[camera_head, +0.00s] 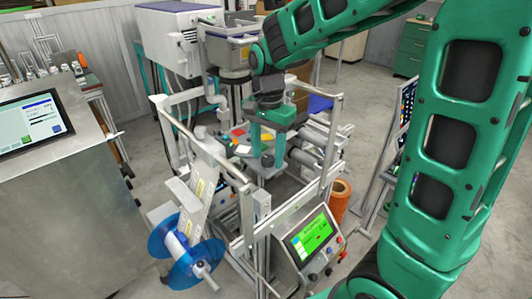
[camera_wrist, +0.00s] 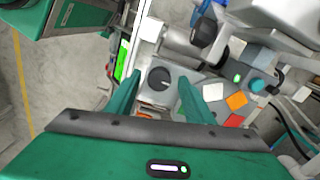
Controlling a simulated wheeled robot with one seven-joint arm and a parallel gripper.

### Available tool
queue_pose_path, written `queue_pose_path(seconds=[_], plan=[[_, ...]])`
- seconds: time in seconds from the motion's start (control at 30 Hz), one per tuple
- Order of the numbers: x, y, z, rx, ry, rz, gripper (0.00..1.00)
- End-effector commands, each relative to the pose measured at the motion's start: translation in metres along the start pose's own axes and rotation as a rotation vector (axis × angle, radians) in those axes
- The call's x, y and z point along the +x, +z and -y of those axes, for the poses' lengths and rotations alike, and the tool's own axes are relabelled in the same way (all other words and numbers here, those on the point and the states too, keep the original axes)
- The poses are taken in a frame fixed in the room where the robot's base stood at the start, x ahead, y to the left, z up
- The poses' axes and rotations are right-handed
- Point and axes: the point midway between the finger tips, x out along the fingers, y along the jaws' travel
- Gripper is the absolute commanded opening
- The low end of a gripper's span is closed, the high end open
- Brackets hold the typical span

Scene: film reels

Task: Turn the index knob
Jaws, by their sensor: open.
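The index knob (camera_wrist: 159,79) appears to be the round dark grey knob with a light pointer line on a grey plate in the wrist view. My gripper (camera_wrist: 160,85) is open, with one green finger to the left of the knob and one to the right in that view. The knob shows between the fingers; I cannot tell whether either finger touches it. In the head view, my gripper (camera_head: 267,148) points down over the machine's work plate, and a dark round part (camera_head: 268,160) shows between its fingers, partly hidden.
Coloured squares, including an orange tile (camera_wrist: 236,101), lie right of the knob. A teal button (camera_wrist: 257,86) stands beyond them. The machine's metal rails (camera_head: 318,98) surround the area. A blue reel (camera_head: 187,250) and a green-screen panel (camera_head: 310,238) are at the front.

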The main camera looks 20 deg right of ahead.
Motion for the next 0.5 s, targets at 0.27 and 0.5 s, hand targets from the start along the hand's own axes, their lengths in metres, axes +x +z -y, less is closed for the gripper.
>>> queue_pose_path(seconds=[0.27, 0.5], plan=[[0.0004, -0.0001, -0.0001, 0.000, 0.000, 0.000, 0.38], [0.0002, -0.0002, 0.0001, 0.000, 0.000, 0.000, 0.07]])
